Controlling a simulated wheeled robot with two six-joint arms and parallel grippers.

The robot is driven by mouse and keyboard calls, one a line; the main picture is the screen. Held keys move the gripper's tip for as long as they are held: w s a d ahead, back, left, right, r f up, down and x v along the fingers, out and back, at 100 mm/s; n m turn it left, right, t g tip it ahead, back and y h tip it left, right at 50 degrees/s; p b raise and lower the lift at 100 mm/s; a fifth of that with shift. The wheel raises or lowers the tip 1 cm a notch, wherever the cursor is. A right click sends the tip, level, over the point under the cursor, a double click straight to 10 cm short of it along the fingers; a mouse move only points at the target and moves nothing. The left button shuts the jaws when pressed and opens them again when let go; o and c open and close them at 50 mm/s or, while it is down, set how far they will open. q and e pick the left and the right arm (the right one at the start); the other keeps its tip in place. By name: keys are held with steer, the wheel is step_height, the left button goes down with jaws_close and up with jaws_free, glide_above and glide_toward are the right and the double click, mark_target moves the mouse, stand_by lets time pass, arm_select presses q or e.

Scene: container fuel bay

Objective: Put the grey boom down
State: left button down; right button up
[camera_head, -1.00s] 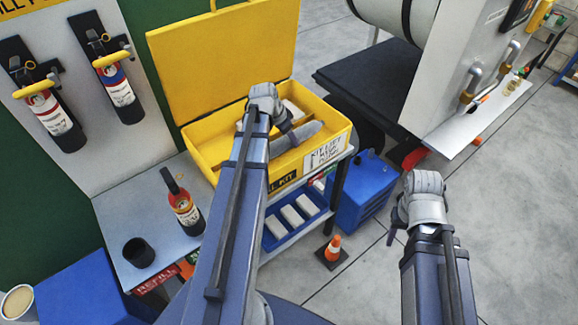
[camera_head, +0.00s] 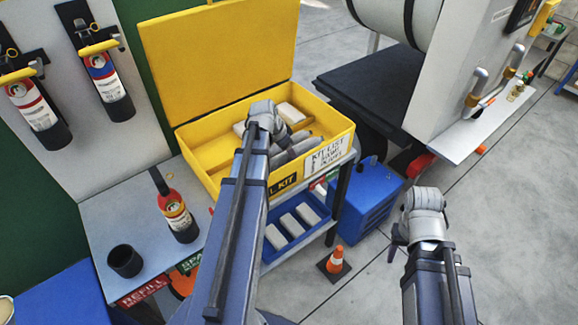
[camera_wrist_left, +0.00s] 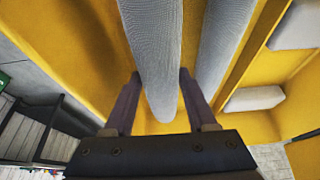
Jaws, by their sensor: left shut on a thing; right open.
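The grey boom (camera_wrist_left: 160,60) is a long round sock between the fingers of my left gripper (camera_wrist_left: 158,95). A second, similar grey boom (camera_wrist_left: 226,40) lies beside it on the right in the left wrist view. Both are over the yellow floor of the open kit box (camera_head: 338,138). In the head view my left gripper (camera_head: 282,138) is inside the box outline and hides part of the booms (camera_head: 296,150). Whether the held boom touches the floor cannot be told. My right gripper (camera_head: 394,243) is open and empty, over the floor right of the cart.
White pads (camera_head: 292,113) lie in the box. A blue tray (camera_head: 270,255) with white blocks is on the shelf below. An extinguisher (camera_head: 178,215) and black cup (camera_head: 125,261) stand on the table at left. A cone (camera_head: 335,262) and blue case (camera_head: 368,205) are on the floor.

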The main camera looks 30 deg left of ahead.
mark_target(289, 160)
arm_select(q)
steer(key=shift+f+b, duration=1.9)
steer(key=shift+b, duration=0.05)
steer(key=shift+r, duration=0.1)
steer(key=c, duration=0.7)
jaws_free()
steer(key=shift+f, duration=0.2)
steer(key=o, duration=0.5)
steer(key=shift+r, duration=0.15)
